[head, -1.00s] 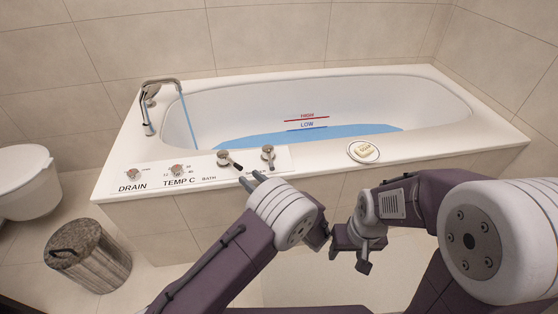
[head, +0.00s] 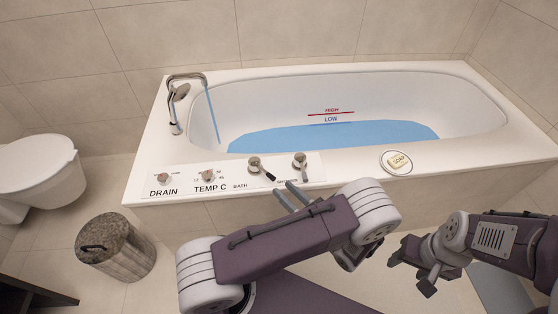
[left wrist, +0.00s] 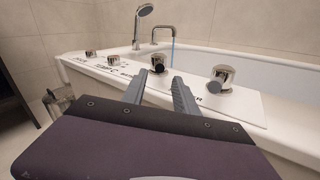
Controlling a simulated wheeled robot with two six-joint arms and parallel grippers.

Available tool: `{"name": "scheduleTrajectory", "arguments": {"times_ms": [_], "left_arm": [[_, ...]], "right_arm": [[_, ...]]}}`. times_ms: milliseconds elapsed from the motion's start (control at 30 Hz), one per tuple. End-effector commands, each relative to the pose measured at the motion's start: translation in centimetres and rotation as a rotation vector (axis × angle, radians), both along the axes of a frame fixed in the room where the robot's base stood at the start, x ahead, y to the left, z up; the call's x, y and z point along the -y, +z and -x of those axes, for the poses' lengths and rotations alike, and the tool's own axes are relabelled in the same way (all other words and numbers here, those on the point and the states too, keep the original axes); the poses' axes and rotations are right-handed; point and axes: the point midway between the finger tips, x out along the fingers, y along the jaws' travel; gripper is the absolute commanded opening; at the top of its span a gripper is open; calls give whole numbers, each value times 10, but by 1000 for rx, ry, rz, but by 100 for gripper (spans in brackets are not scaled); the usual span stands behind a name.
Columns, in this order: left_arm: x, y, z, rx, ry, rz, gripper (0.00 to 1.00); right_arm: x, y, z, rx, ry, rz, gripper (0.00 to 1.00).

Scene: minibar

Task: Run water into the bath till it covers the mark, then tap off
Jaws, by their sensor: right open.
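The white bath (head: 145,165) holds blue water (head: 290,138), its far edge at the blue LOW line (head: 331,124). The red HIGH line (head: 331,114) is above the water. A blue stream (head: 212,115) falls from the spout (head: 188,76). The BATH tap (head: 256,165) has a dark lever pointing towards the front right; it also shows in the left wrist view (left wrist: 158,63). My left gripper (head: 287,197) is open and empty, just in front of the panel; its fingers (left wrist: 157,86) are apart below the BATH tap. My right gripper (head: 410,272) is open and empty, in front of the bath.
A second tap (head: 300,163) stands right of the BATH tap. The DRAIN knob (head: 163,178) and TEMP C knob (head: 208,176) are on the left of the panel. Soap (head: 398,160) lies on the rim. A bin (head: 118,250) and toilet (head: 38,165) stand at the left.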

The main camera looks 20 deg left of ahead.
Motion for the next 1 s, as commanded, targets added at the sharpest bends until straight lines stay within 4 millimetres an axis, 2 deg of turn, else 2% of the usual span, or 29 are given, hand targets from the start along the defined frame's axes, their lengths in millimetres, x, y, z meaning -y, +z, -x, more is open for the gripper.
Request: {"name": "scheduleTrajectory", "arguments": {"times_ms": [67,267,500,700,1000], "left_arm": [[0,3,0,-1,0,-2,35],[-8,1,-3,-3,1,-1,35],[-52,-1,-24,-2,4,-1,35],[-78,0,-36,-1,0,0,35],[-82,2,-39,-1,-3,0,35]], "right_arm": [[0,4,0,0,0,0,56],[0,-1,0,0,0,0,56],[0,-16,0,0,0,0,56],[0,-23,0,0,0,0,56],[0,-23,0,0,0,0,56]]}}
